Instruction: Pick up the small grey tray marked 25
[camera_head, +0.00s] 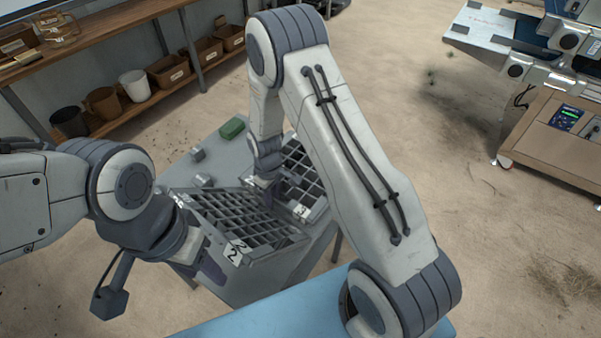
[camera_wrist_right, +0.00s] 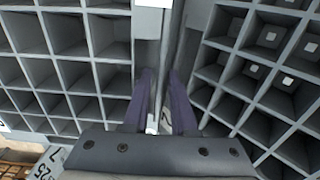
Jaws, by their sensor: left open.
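Two gridded grey trays sit side by side on a grey stand. The nearer tray (camera_head: 196,204) has a tag (camera_head: 237,250) showing 2s; the farther tray (camera_head: 314,160) has a tag (camera_head: 302,211) too small to read. In the right wrist view, a tag reading 25 (camera_wrist_right: 48,165) is at the lower left, by the left grid (camera_wrist_right: 72,52). My right gripper (camera_wrist_right: 162,85) is down between the grids, its dark fingers either side of a thin grey wall; whether they grip it is unclear. My left gripper (camera_head: 210,268) is open at the nearer tray's front side, partly hidden.
A green block (camera_head: 232,128) and small grey pieces (camera_head: 198,153) lie on the stand behind the trays. The right-hand grid (camera_wrist_right: 262,70) holds pale squares in several cells. A shelf with pots and bins (camera_head: 168,73) is at the back left. A blue surface (camera_head: 290,312) is in front.

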